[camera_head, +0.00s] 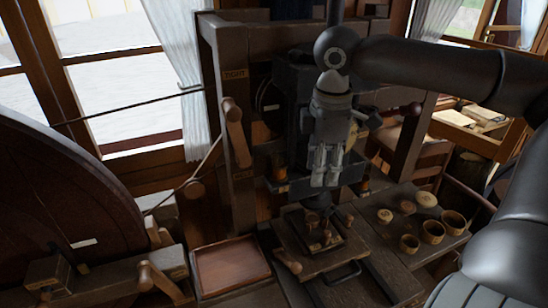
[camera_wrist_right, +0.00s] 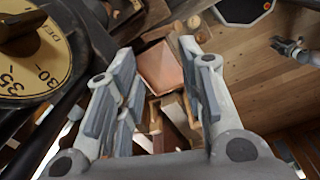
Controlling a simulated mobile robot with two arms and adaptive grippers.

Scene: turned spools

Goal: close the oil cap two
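My right gripper (camera_head: 326,178) hangs in front of the dark upright machine (camera_head: 289,95), with its fingers pointing down. In the right wrist view its fingers (camera_wrist_right: 158,85) are spread apart with nothing held between them. A reddish-brown, pyramid-like piece (camera_wrist_right: 160,67) shows beyond the gap, apart from the fingers as far as I can tell. Small amber parts sit low on the machine, one left of the gripper (camera_head: 279,172) and one to its right (camera_head: 362,186). I cannot tell which part is oil cap two, or whether it is open. My left gripper is not in view.
A dark bench (camera_head: 392,262) carries several round wooden cups and discs at right. Small wooden pegs (camera_head: 326,234) stand below the gripper. An empty reddish tray (camera_head: 230,266) lies at left, near a large wheel (camera_head: 60,215). A yellow dial (camera_wrist_right: 38,65) is close in the wrist view.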

